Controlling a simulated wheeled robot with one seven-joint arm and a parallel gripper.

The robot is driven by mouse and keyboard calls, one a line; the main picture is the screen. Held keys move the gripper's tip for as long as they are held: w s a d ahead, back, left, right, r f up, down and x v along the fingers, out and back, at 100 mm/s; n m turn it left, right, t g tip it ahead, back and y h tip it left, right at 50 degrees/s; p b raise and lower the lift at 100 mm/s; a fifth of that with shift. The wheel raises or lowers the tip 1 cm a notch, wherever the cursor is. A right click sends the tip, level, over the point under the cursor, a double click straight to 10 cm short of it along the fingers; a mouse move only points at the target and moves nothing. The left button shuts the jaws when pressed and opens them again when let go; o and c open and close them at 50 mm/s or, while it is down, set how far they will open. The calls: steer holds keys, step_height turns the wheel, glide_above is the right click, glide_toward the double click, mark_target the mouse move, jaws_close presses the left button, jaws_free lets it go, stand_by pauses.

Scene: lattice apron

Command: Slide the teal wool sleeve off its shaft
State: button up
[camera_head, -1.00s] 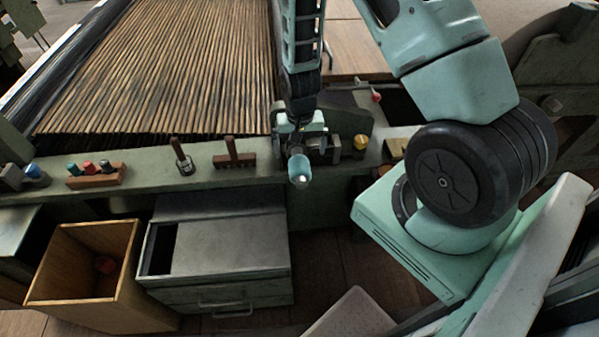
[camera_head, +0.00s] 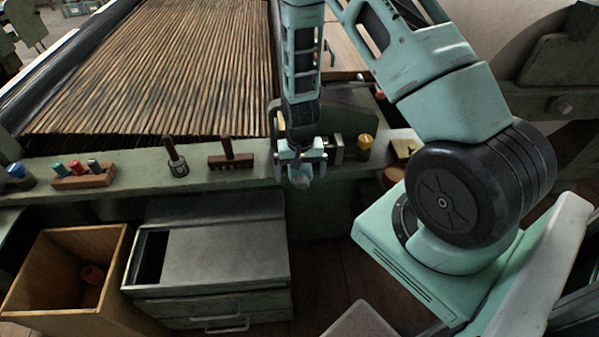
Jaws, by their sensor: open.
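My gripper (camera_head: 301,164) points down at the front edge of the green rail, with its fingers apart. A small dull blue-teal piece (camera_head: 300,180), which looks like the teal wool sleeve, shows between and just below the fingertips. The fingers stand to either side of it; I cannot tell whether they touch it. Its shaft is hidden behind the gripper and the piece itself.
A wooden rack (camera_head: 84,182) of coloured spools, a blue spool (camera_head: 19,171), dark-handled tools (camera_head: 176,157) and a yellow-topped piece (camera_head: 365,141) stand on the rail (camera_head: 135,167).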

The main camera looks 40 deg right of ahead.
steer(key=c, duration=1.1)
steer(key=shift+c, duration=0.2)
steer(key=shift+s+a, duration=0.1)
steer(key=s+a+b, duration=0.1)
steer(key=s+a, duration=0.5)
steer(key=s, duration=0.3)
steer(key=shift+s+a, duration=0.25)
steer(key=shift+s, duration=0.15)
stand_by(1.1)
steer(key=shift+r, duration=0.1)
steer(key=s+a+r+p, duration=0.1)
steer(key=p, duration=0.1)
steer(key=s+a+r+p, duration=0.1)
steer(key=s+r+p, duration=0.1)
steer(key=p, duration=0.1)
steer(key=shift+s+a+p, duration=0.15)
steer(key=shift+p, duration=0.2)
stand_by(0.4)
